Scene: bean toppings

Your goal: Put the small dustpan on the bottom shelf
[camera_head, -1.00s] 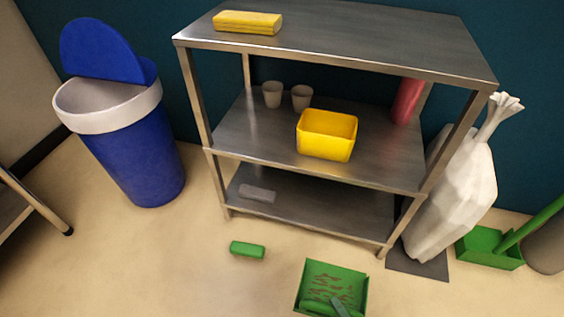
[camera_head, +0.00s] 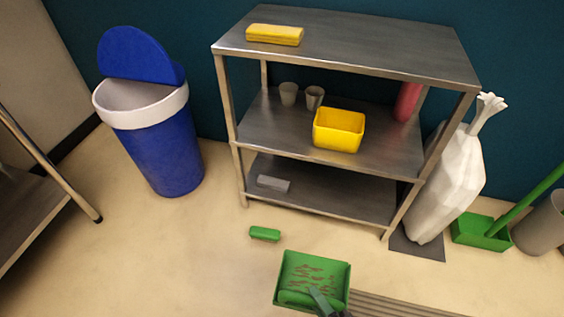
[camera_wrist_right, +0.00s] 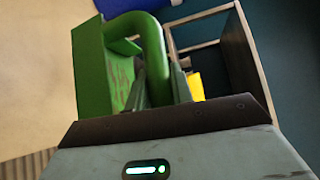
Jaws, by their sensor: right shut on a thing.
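In the right wrist view the green handle (camera_wrist_right: 150,50) passes between the fingers of my right gripper (camera_wrist_right: 160,85). The dustpan is in front of the metal shelf unit, apart from it. My left gripper is not in view.
A blue bin (camera_head: 160,150) stands left, a white sack (camera_head: 448,190) and larger green dustpan (camera_head: 480,235) right. A yellow tub (camera_head: 339,130) and cups are on the middle shelf.

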